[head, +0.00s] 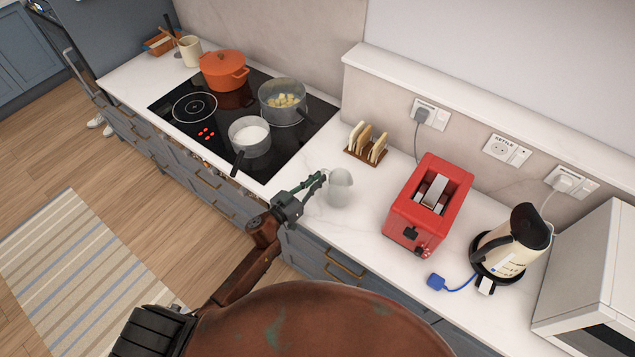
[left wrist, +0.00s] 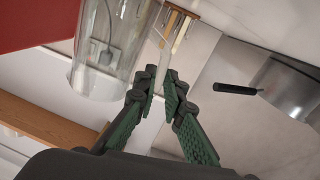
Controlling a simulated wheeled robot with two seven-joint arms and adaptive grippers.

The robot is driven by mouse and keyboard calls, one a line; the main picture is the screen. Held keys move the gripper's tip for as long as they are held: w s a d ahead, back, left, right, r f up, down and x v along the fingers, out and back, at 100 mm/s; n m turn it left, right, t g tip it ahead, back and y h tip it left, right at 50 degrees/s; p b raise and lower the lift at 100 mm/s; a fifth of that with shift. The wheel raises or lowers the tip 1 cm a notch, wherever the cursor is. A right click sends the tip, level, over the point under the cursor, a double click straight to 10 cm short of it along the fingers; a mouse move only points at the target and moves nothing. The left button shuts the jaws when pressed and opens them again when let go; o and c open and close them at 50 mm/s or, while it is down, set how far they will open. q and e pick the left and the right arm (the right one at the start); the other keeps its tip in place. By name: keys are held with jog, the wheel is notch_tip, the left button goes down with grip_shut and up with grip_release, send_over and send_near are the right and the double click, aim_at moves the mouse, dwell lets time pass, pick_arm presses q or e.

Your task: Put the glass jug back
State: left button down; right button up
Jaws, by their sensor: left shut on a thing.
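The clear glass jug (head: 340,188) is at the counter's front part, between the hob and the red toaster. It also shows large in the left wrist view (left wrist: 108,45). My left gripper (head: 323,177) reaches in from the left and is shut on the jug's handle (left wrist: 160,62). The jug looks roughly upright. I cannot tell whether its base touches the counter. My right gripper is not in view.
A red toaster (head: 430,205) stands right of the jug, with a kettle (head: 510,243) beyond it. A toast rack (head: 367,144) is behind. The hob (head: 211,134) at left holds an orange pot (head: 223,72) and two grey pans, one (head: 249,138) with its handle towards the front.

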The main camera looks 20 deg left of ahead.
pick_arm(q)
jog(key=shift+f, duration=0.55)
jog(key=c, duration=2.5)
grip_release()
jog(key=shift+f, duration=0.2)
jog(key=o, duration=0.5)
jog(key=shift+r, duration=0.2)
jog(key=v, duration=1.2)
jog(key=shift+a+b, duration=0.1)
jog(key=shift+b, duration=0.25)
